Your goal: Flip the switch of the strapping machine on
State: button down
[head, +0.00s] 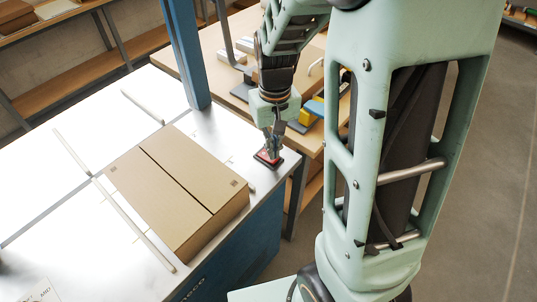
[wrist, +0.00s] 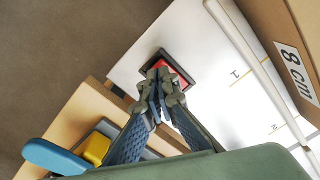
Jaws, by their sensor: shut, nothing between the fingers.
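The strapping machine has a pale metal top (head: 60,215), a blue body (head: 240,235) and a blue upright post (head: 185,50). Its switch (head: 268,157) is a red rocker in a dark frame near the right corner of the top. It also shows in the wrist view (wrist: 178,70), partly hidden behind my fingers. My gripper (head: 271,151) is shut and empty, pointing down with its fingertips at the switch. In the wrist view the fingertips (wrist: 162,76) overlap the red rocker. I cannot tell whether they touch it or which way the rocker is tilted.
A closed cardboard box (head: 175,185) lies on the machine top, left of my gripper, beside a thin guide rail (head: 135,225). A wooden table (head: 220,65) with yellow and blue items stands behind. Open floor (head: 455,180) lies to the right.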

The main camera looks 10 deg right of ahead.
jog(key=shift+f+b, duration=0.5)
jog(key=shift+f, duration=0.2)
jog(key=shift+r, duration=0.1)
jog(key=shift+r+p, duration=2.9)
jog(key=shift+r, duration=0.6)
